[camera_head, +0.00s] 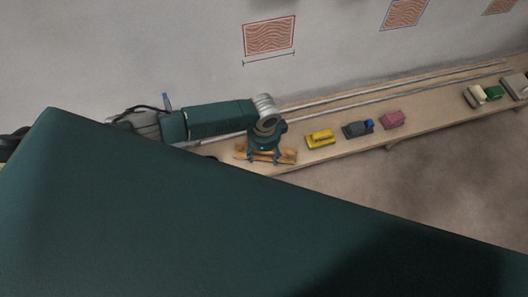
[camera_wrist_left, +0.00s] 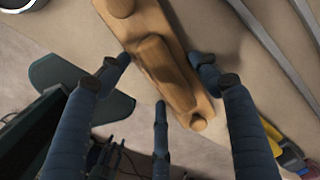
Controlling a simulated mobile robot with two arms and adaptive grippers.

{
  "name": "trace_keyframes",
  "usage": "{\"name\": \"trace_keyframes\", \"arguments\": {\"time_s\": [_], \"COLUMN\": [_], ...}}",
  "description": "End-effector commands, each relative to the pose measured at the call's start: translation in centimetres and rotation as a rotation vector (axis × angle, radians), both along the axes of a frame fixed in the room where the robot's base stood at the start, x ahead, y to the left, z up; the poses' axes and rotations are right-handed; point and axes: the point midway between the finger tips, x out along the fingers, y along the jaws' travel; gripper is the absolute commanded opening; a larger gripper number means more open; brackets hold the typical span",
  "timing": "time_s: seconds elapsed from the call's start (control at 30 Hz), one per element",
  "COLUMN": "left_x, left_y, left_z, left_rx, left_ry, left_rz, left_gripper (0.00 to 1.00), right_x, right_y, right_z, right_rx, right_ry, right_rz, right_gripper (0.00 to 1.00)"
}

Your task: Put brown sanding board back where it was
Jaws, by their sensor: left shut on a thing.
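The brown sanding board (camera_head: 288,158) is at the left part of the long wooden shelf, under my left gripper (camera_head: 264,158). In the left wrist view the board (camera_wrist_left: 124,28) runs from the top edge down to the right, with a raised grip along its middle. The left gripper's dark fingers (camera_wrist_left: 163,72) are on both sides of the board and shut on it. I cannot tell whether the board rests on the shelf or is slightly above it. My right gripper is not in view.
On the shelf (camera_head: 358,138) to the right stand a yellow tool (camera_head: 320,138), a dark one with a blue part (camera_head: 357,129) and a pink block (camera_head: 392,119). Cream and green items (camera_head: 482,94) are farther right. Rails run along the back by the wall.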

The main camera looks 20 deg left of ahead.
Motion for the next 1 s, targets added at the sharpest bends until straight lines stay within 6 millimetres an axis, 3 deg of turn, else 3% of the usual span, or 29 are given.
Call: {"name": "trace_keyframes", "arguments": {"time_s": [0.17, 0.2, 0.27, 0.67, 1.0], "left_x": [0.0, 0.0, 0.0, 0.1, 0.2], "left_y": [0.0, 0.0, 0.0, 0.0, 0.1], "left_z": [0.0, 0.0, 0.0, 0.7, 7.3], "left_rx": [-0.001, 0.000, 0.000, -0.001, -0.001], "left_ry": [-0.001, 0.000, 0.000, -0.001, -0.004], "left_rz": [0.001, 0.001, 0.001, 0.002, 0.000], "left_gripper": [0.41, 0.72, 0.82, 0.82, 0.82], "right_x": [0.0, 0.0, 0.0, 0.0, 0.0], "right_y": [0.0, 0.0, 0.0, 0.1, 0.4], "right_z": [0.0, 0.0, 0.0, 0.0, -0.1], "right_rx": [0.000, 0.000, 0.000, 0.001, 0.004], "right_ry": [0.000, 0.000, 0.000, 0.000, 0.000], "right_rz": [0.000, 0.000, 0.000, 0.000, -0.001], "right_gripper": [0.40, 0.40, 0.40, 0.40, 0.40]}}
